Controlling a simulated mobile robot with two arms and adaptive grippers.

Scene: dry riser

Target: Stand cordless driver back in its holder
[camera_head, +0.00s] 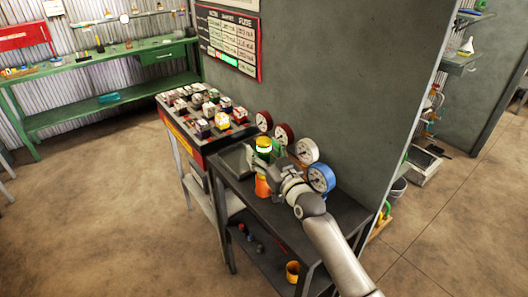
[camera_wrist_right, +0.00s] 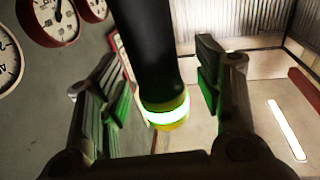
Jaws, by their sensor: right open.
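The cordless driver (camera_head: 263,146) shows as a green and yellow piece with a dark part, above the dark bench by the gauges. In the right wrist view a thick black shaft with a glowing yellow-green band (camera_wrist_right: 166,110) lies between the fingers. My right gripper (camera_head: 270,163) is around it, with its green-padded fingers (camera_wrist_right: 160,90) apart on both sides and gaps showing. An orange part (camera_head: 262,187) shows just below the gripper; I cannot tell whether it is the holder or part of the driver. My left gripper is out of view.
Round gauges, one of them blue (camera_head: 321,178), line the wall behind the bench (camera_head: 332,212). A rack of several small boxes (camera_head: 202,109) adjoins at left. An orange cup (camera_head: 292,271) is on the lower shelf. The floor at left is clear.

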